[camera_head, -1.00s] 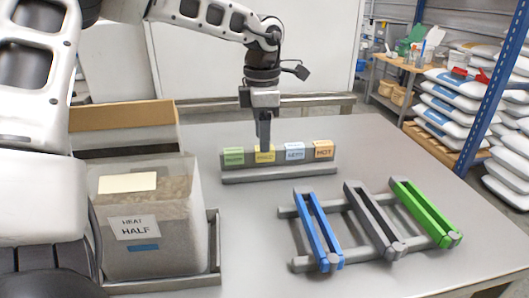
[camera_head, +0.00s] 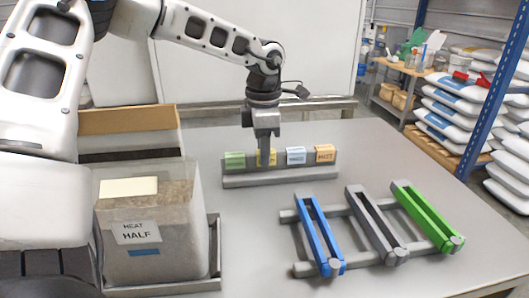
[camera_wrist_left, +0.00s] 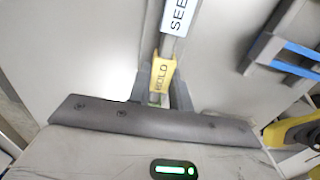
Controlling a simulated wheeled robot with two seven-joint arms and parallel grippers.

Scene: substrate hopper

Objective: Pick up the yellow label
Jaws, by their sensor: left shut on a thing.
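The yellow label (camera_head: 272,157) stands in the grey label rack (camera_head: 280,180), between a green label (camera_head: 235,160) and a light blue label (camera_head: 296,155). My left gripper (camera_head: 264,162) comes down on it from above, and its fingers hide the label's middle. In the left wrist view the yellow label (camera_wrist_left: 161,75), printed HOLD, is between the fingers of my left gripper (camera_wrist_left: 160,92), which is shut on it. A white label (camera_wrist_left: 178,16) is just beyond it. My right gripper is not in view.
An orange label (camera_head: 325,153) ends the row. A frame with blue (camera_head: 320,236), grey and green (camera_head: 427,215) bars lies to the right. A clear bin marked HALF (camera_head: 150,225) stands at the left. The table's back right is clear.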

